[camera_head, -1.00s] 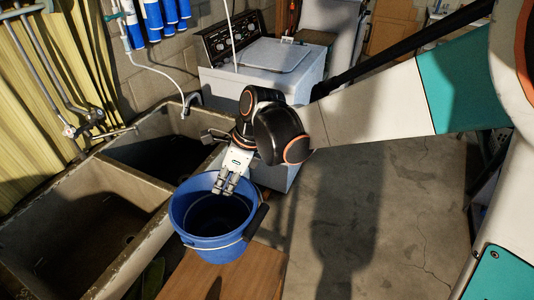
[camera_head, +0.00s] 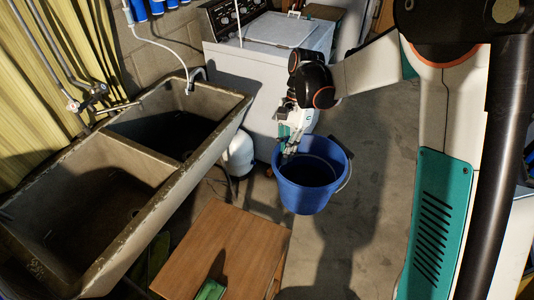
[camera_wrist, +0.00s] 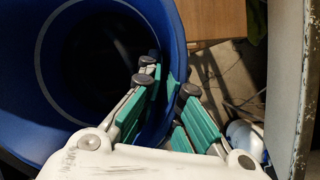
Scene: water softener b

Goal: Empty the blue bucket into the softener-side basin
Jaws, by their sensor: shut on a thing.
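The blue bucket (camera_head: 315,199) hangs upright from my gripper (camera_head: 289,149), to the right of the sink and apart from it. My gripper is shut on the bucket's rim. In the wrist view, one finger of my gripper (camera_wrist: 168,86) is inside the bucket (camera_wrist: 172,32) and the other outside. The bucket's inside is dark, so its contents cannot be made out. The stone double sink has a far basin (camera_head: 218,116) by the tap and a near basin (camera_head: 85,193). The far one lies closer to the blue wall cylinders (camera_head: 140,9).
A wooden table (camera_head: 222,243) stands right of the near basin, with a green object (camera_head: 211,289) at its front. A white appliance (camera_head: 250,70) stands behind the bucket. A white round container (camera_head: 239,155) sits beside the sink. Concrete floor (camera_head: 365,215) is open at right.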

